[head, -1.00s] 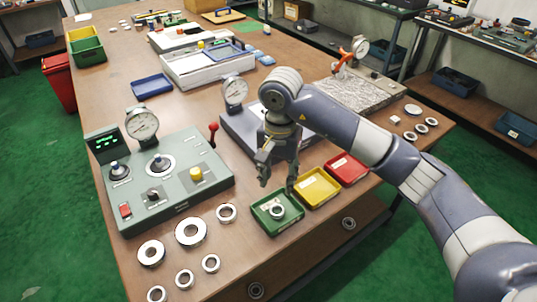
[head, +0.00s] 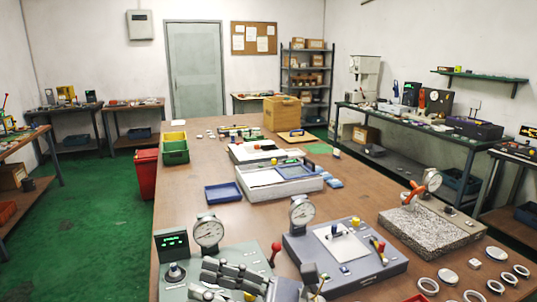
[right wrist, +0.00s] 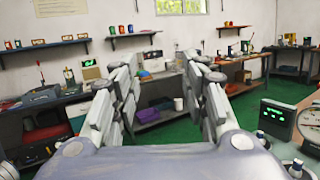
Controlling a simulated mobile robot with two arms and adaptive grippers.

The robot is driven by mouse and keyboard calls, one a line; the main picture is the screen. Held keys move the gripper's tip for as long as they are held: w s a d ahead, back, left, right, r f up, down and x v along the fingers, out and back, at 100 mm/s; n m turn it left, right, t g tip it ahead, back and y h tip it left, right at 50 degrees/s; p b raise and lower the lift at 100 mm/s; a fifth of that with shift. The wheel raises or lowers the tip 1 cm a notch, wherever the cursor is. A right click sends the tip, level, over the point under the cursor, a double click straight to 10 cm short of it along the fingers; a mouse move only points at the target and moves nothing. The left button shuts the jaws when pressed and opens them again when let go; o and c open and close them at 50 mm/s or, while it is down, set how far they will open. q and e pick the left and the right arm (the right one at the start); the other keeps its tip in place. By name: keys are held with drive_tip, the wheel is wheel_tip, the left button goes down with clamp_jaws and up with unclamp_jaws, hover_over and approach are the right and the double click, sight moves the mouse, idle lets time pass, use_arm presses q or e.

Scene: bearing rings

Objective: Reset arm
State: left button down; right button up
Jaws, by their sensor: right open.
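My right gripper (head: 210,279) is at the bottom of the head view, in front of the grey-green tester (head: 240,257), its fingers pointing left. In the right wrist view its fingers (right wrist: 160,72) stand apart with nothing between them. Several bearing rings (head: 448,276) lie on the table at the lower right of the head view. A blue-grey gauge station (head: 370,262) stands to the right of the gripper. My left gripper is not in view.
The brown table (head: 190,165) bears a granite plate with a dial gauge (head: 430,228), a blue tray (head: 223,192) and a white case (head: 280,185). A red bin (head: 146,174) stands at its left side. The green floor (head: 90,215) is clear on the left.

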drive_tip(key=w+d+m+t+h, duration=0.4)
drive_tip(key=d+m+t+h, duration=0.35)
drive_tip(key=m, duration=0.65)
drive_tip(key=w+d+m+t+h, duration=0.45)
drive_tip(key=d+m+t, duration=0.35)
drive_tip(key=m+t, duration=0.45)
drive_tip(key=s+d+f+m+g+h, duration=0.1)
drive_tip(key=d+f+m+g+h, duration=0.4)
drive_tip(key=f+m, duration=0.35)
drive_tip(key=s+d+f+m+g+h, duration=0.2)
drive_tip(key=d+f+m+g+h, duration=0.15)
drive_tip(key=d+f+m, duration=0.45)
drive_tip(key=s+f+m+g, duration=0.45)
drive_tip(key=s+f, duration=0.45)
drive_tip(key=s, duration=0.3)
drive_tip(key=s+f+m+g, duration=0.3)
drive_tip(key=s+f+g, duration=0.3)
drive_tip(key=s+f, duration=0.45)
wheel_tip(320, 180, down, 26)
drive_tip(key=s+g, duration=0.2)
drive_tip(key=s, duration=0.1)
drive_tip(key=s+d+f+n, duration=0.1)
drive_tip(key=s+d+f, duration=0.2)
drive_tip(key=s+f, duration=1.1)
drive_tip(key=shift+s+d+f+g, duration=0.35)
drive_tip(key=shift+s+d+g, duration=0.05)
drive_tip(key=shift+s, duration=0.55)
